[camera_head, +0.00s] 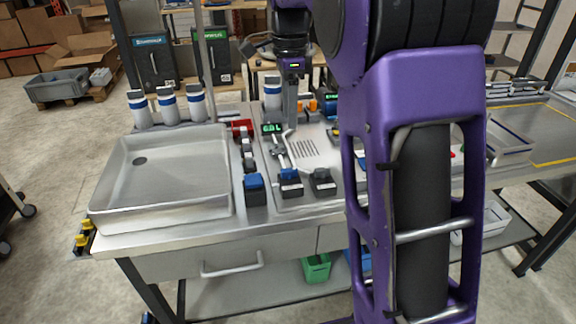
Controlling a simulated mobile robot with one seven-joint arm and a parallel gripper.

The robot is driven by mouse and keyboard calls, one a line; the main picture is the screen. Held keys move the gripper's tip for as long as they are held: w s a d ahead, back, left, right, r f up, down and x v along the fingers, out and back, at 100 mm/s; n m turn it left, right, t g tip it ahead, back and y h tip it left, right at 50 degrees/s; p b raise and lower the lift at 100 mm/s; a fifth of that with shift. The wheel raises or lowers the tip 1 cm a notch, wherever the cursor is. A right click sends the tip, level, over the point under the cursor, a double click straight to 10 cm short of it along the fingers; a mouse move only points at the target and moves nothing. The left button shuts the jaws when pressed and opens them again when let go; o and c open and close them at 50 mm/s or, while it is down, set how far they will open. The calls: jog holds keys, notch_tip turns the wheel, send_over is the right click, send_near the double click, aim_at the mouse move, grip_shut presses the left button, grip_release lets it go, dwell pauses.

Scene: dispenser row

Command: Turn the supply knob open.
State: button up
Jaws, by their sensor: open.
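My gripper (291,122) points down over the back of the dispenser bench, seen small and partly edge-on. Its jaws are open, and no object shows between them. Near the tips is a silver lever-like fitting (281,150) on the metal deck; I cannot tell whether they touch. A green-lit display (272,128) stands just left of the gripper, with a red fitting (242,127) further left. I cannot tell for certain which part is the supply knob or how it is turned. My purple arm hides the bench's right part.
A steel sink tray (218,185) fills the bench's left side. Three white bottles with blue bands (167,106) stand behind it. Blue-topped blocks (255,188) and a black block (322,182) sit along the front. A drawer handle (232,267) sticks out below.

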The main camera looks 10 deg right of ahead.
aim_at(289, 169)
notch_tip(289, 169, down, 15)
jog(key=shift+f+b, duration=0.1)
jog(key=shift+b, duration=1.1)
jog(key=shift+c, duration=0.3)
grip_shut()
